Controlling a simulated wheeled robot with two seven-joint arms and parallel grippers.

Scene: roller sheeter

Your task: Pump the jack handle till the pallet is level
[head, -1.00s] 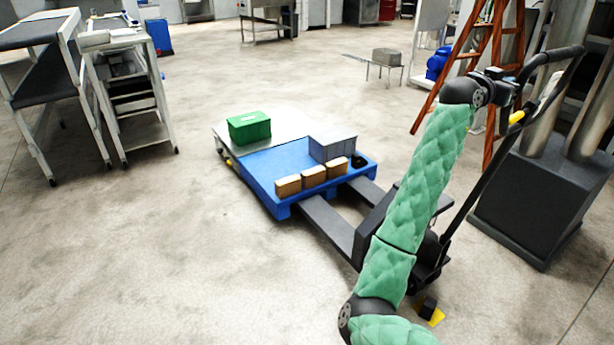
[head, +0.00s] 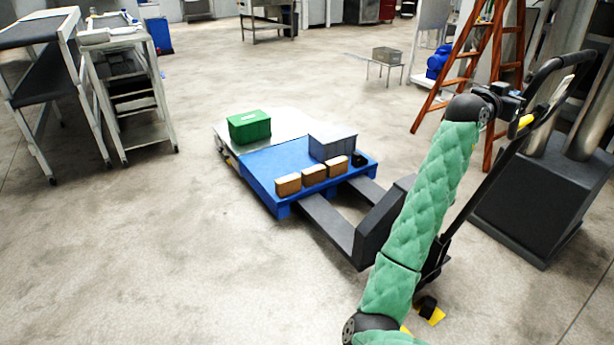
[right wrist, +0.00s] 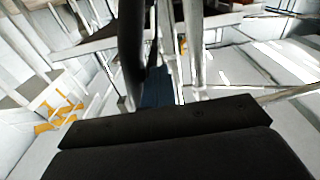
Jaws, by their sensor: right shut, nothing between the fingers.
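The pallet jack's dark forks (head: 325,222) run under the blue pallet (head: 262,167). The pallet carries a grey crate (head: 332,143) and three brown boxes (head: 314,175). I cannot tell clearly whether the pallet is level. The jack handle (head: 556,62) is a black loop on a shaft slanting up to the right, with a yellow part near the loop. My right gripper (head: 515,101) is shut and empty at the handle, just below the loop; whether it touches is unclear. In the right wrist view a dark bar stands upright, perhaps the shaft. My left gripper is out of view.
A low grey platform (head: 285,122) adjoins the pallet's far side, with a green crate (head: 249,127) there. A dark box-shaped base with pipes (head: 535,205) and a wooden ladder (head: 468,65) stand at right. Metal racks (head: 125,90) stand at left. The floor front left is clear.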

